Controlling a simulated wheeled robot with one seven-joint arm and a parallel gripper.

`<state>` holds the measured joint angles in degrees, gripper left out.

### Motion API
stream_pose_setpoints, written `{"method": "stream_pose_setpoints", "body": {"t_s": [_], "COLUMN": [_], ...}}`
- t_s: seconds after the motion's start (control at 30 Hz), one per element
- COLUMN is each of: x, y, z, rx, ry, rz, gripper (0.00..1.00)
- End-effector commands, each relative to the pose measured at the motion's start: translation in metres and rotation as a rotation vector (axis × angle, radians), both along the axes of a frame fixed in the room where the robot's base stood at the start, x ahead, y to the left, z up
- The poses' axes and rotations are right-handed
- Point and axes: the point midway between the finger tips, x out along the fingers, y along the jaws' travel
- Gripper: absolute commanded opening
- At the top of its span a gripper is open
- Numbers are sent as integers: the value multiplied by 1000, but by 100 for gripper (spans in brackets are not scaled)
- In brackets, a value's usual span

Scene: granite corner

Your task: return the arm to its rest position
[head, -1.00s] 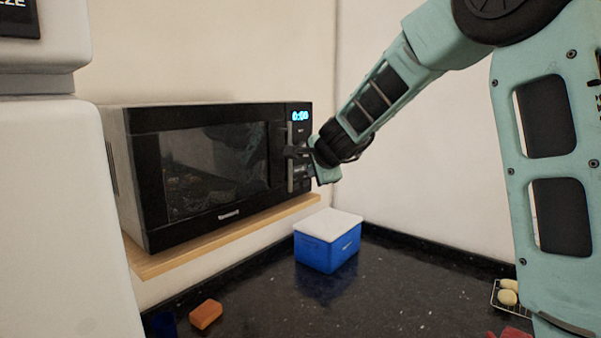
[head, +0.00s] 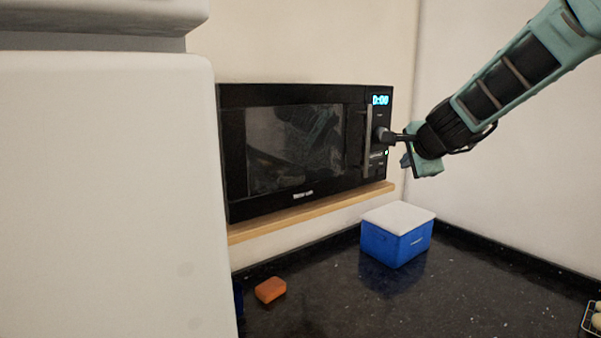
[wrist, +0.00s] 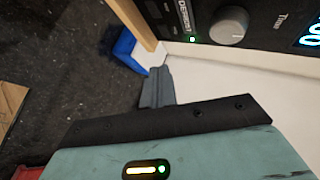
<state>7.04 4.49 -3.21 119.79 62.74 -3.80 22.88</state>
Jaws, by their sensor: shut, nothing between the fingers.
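In the wrist view the closed grey fingers (wrist: 157,88) are apart from the round knob (wrist: 230,25). My teal arm reaches in from the upper right of the head view. The microwave door is closed and its display reads 0:00.
The microwave stands on a wooden shelf (head: 310,214). Below, on the dark speckled counter (head: 330,300), are a blue box with a white lid (head: 396,240) and an orange block (head: 270,290). A wire rack (head: 592,318) is at the right edge. A large white appliance (head: 110,200) fills the left.

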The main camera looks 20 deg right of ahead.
Motion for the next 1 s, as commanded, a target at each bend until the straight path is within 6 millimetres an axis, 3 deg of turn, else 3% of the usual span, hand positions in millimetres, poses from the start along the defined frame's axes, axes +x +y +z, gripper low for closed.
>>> {"method": "stream_pose_setpoints", "body": {"t_s": [0.07, 0.17, 0.27, 0.33, 0.47, 0.6, 0.7, 0.83, 0.9, 1.0], "x": [0, -2, -10, -24, -63, -125, -179, -254, -290, -329], "y": [3, 25, 70, 112, 187, 254, 288, 309, 310, 304], "z": [-2, -14, -38, -60, -104, -154, -191, -237, -257, -278], "rx": [-2, -20, -65, -110, -218, -353, -469, -641, -736, -857], "ry": [4, 27, 78, 125, 221, 324, 401, 504, 556, 620], "rz": [11, 82, 236, 387, 696, 1042, 1300, 1632, 1792, 1972], "gripper": [0, 0, 0, 0, 0, 0, 0, 0, 0, 0]}}
